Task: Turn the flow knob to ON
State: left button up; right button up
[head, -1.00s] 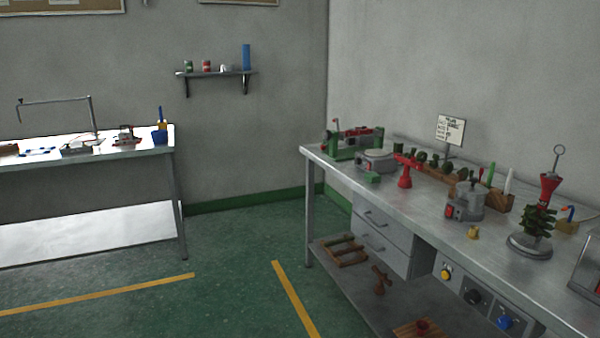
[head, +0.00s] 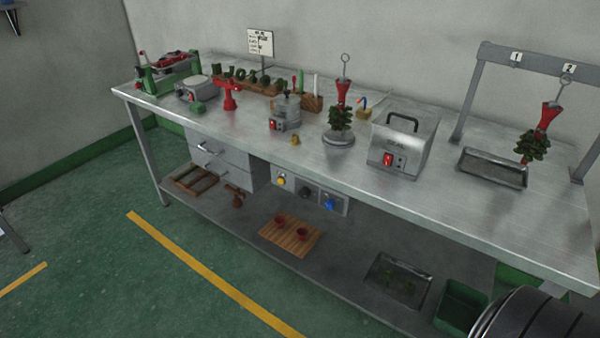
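Under the front edge of the steel workbench (head: 250,148), beside the drawers, is a row of grey control boxes. They carry a yellow knob (head: 281,181), a black knob (head: 304,192) and a blue knob (head: 329,203). Their labels are too small to read, so I cannot tell which is the flow knob or how any is set. Neither of my grippers is in view.
On the bench stand a grey pot (head: 286,112), a wax tree on a round base (head: 338,138), a metal box with a red switch (head: 403,142) and a hanging rack (head: 530,62). The lower shelf holds a wooden board (head: 290,236). Green floor in front is clear.

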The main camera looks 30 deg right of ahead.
aim_at(330, 204)
jog(key=z, duration=1.25)
jog(key=k, duration=0.1)
